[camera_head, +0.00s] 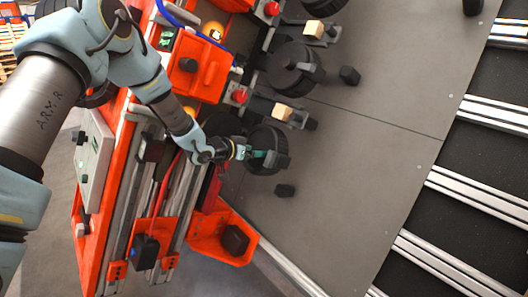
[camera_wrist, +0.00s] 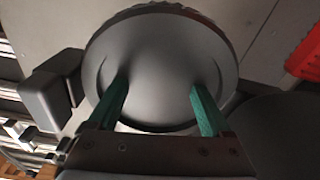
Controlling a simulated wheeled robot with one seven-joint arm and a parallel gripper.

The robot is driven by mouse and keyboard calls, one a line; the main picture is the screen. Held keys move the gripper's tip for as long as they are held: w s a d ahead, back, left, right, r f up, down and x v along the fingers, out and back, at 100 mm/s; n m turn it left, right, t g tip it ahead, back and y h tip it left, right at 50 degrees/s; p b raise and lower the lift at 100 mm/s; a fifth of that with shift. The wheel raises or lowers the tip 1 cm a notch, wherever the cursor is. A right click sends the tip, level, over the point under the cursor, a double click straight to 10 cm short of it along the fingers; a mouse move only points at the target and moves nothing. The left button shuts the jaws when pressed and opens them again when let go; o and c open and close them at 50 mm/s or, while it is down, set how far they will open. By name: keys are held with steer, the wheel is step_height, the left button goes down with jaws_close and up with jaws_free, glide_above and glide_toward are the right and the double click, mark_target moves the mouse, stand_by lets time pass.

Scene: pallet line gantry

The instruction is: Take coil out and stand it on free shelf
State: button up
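A dark, round, coil-like disc (camera_head: 273,138) sits at the edge of the orange machine in the head view. Its broad grey face (camera_wrist: 160,55) fills the middle of the wrist view. My gripper (camera_head: 268,155) is at this disc, with its green fingers over the near face. In the wrist view my gripper (camera_wrist: 158,92) has its fingers wide apart, with only the disc's face visible between them. I cannot tell whether the tips touch it. A similar dark disc (camera_head: 290,68) sits further up the machine. I cannot tell which surface is the free shelf.
The orange machine (camera_head: 205,70) carries metal rails, cables and an orange bracket (camera_head: 208,240) below my gripper. Small beige blocks (camera_head: 283,112) sit beside the discs. A dark block (camera_wrist: 50,97) stands left of the disc.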

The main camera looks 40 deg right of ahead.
steer(key=c, duration=1.2)
jaws_close()
steer(key=shift+r, duration=0.1)
